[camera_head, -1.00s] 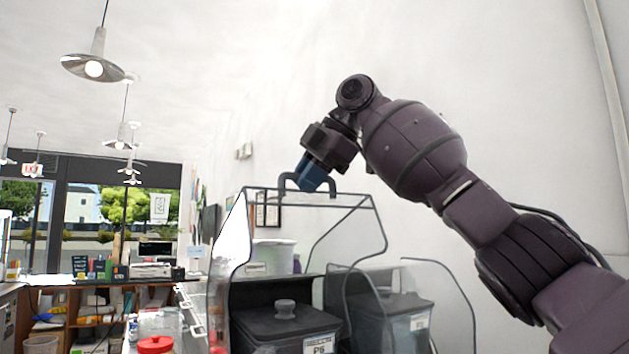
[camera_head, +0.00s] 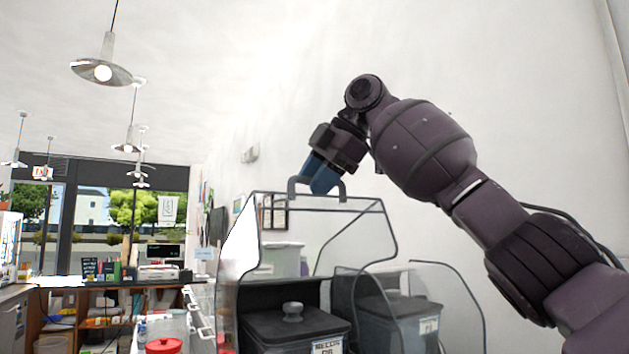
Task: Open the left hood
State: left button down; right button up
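The left hood (camera_head: 350,236) is a clear cover with a dark frame, raised above a dark bin with a round knob lid (camera_head: 292,318). A grey handle (camera_head: 294,187) stands on its top edge. My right gripper (camera_head: 318,184) reaches down from the upper right, with its blue fingers at the handle. The two fingers look slightly apart, and the handle bar passes behind or between them; I cannot tell whether they grip it. My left gripper is not in view.
A second clear hood (camera_head: 459,290) is lower at the right, with another dark bin (camera_head: 393,312) beside it. A red-lidded jar (camera_head: 164,346) stands at the lower left. A pale wall rises behind. Pendant lamps (camera_head: 101,72) hang at the upper left.

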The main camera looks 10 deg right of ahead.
jog(key=v, duration=1)
jog(key=shift+s+r, duration=0.15)
jog(key=shift+d, duration=0.1)
